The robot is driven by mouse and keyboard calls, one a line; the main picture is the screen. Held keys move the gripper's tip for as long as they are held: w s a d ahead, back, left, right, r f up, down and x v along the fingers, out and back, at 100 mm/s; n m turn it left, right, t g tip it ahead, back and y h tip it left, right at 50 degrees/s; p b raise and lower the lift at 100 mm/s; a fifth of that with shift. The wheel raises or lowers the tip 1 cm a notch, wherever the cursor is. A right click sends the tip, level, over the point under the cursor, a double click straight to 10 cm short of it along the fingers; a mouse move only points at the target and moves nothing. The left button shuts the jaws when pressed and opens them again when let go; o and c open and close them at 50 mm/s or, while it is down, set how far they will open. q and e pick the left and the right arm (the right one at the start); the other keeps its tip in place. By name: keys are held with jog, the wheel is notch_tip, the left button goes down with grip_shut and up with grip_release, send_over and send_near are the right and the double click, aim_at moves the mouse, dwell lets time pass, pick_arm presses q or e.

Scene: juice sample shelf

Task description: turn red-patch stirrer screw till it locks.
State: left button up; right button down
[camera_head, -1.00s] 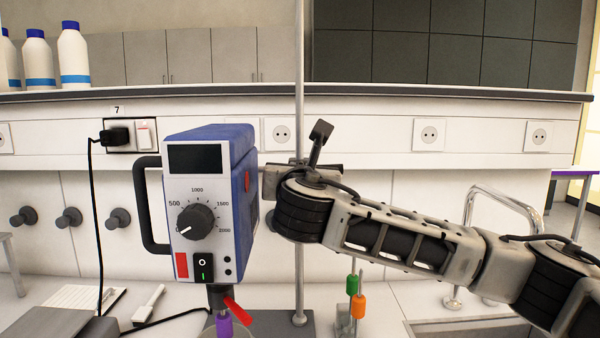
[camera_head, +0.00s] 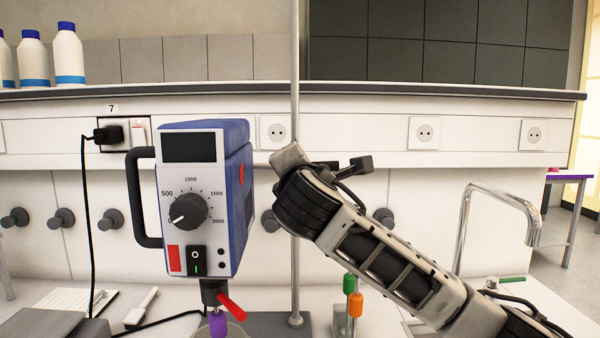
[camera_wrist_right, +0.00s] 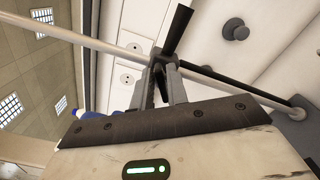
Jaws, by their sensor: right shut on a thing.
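The stirrer (camera_head: 200,200) is a blue and white unit with a dial and a red patch (camera_head: 241,171) on its right side. It hangs left of a vertical metal rod (camera_head: 296,230). My right arm comes in from the right, and its wrist hides the gripper's fingers in the head view. In the right wrist view my right gripper (camera_wrist_right: 162,76) is shut on a small dark part, the stirrer's screw (camera_wrist_right: 159,68), beside the rod. The fingers cover most of the screw, so I cannot tell how far it is turned. My left gripper is out of view.
A cup with a purple-marked shaft (camera_head: 218,325) stands below the stirrer. Green and orange pieces (camera_head: 355,304) stand right of the rod. A tap (camera_head: 462,230) is farther right, behind my forearm. A black cable (camera_head: 86,220) hangs at left.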

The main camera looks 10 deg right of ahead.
jog(key=shift+d+f+m+b, duration=0.1)
jog(key=shift+f+m+b, duration=0.15)
jog(key=shift+m, duration=1.4)
jog(key=shift+d+f+m+b, duration=0.15)
jog(key=shift+m+b, duration=0.1)
jog(key=shift+m, duration=1.4)
jog(key=shift+a, duration=0.1)
jog(key=c, duration=1.4)
grip_release()
jog(key=shift+c, duration=0.2)
jog(key=shift+s, duration=0.1)
jog(key=shift+s, duration=0.1)
